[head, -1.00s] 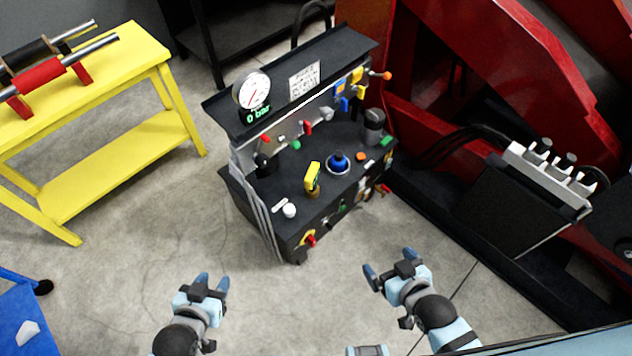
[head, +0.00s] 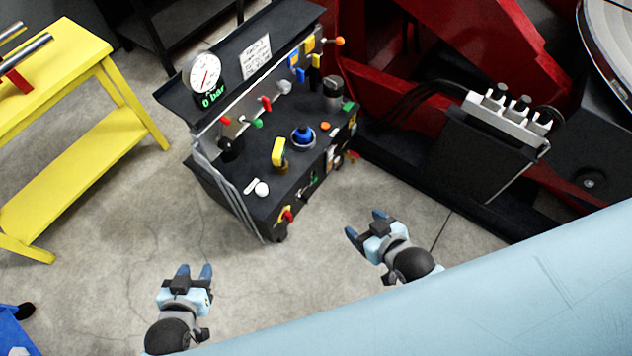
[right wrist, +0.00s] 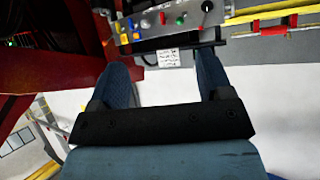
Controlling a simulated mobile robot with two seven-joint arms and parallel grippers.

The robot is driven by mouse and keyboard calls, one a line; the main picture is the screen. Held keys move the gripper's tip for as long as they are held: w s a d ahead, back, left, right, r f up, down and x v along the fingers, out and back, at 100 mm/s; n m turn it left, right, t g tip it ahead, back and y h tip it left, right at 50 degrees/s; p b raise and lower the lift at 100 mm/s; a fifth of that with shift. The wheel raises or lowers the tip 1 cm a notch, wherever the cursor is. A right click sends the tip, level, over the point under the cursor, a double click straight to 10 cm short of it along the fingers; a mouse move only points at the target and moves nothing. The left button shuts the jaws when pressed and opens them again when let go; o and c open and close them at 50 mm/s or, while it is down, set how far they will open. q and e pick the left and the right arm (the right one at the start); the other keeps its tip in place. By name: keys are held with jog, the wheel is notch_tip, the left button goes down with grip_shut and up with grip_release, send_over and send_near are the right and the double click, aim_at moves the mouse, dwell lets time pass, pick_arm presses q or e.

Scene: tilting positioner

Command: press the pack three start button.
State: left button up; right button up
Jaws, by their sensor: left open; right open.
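A black control console (head: 240,200) stands in the middle of the head view. Its face and deck carry a gauge (head: 202,72) over a green "0 bar" readout, a green button (head: 257,123), a red-topped lever (head: 266,103), a blue knob (head: 303,134) and a yellow handle (head: 278,152). I cannot read which control is the pack three start button. My left gripper (head: 191,271) is open and empty, low in front of the console. My right gripper (head: 365,226) is open and empty, to the console's right front, apart from it. Its fingers (right wrist: 165,75) also show in the right wrist view, with a green button (right wrist: 180,19) beyond.
A yellow bench (head: 75,150) stands at the left. A red machine (head: 440,55) with a valve block (head: 505,122) stands close to the console's right. A blue object (head: 15,335) is at the lower left. Bare concrete floor lies in front of the console.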

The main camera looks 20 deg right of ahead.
grip_shut()
dwell(1.4)
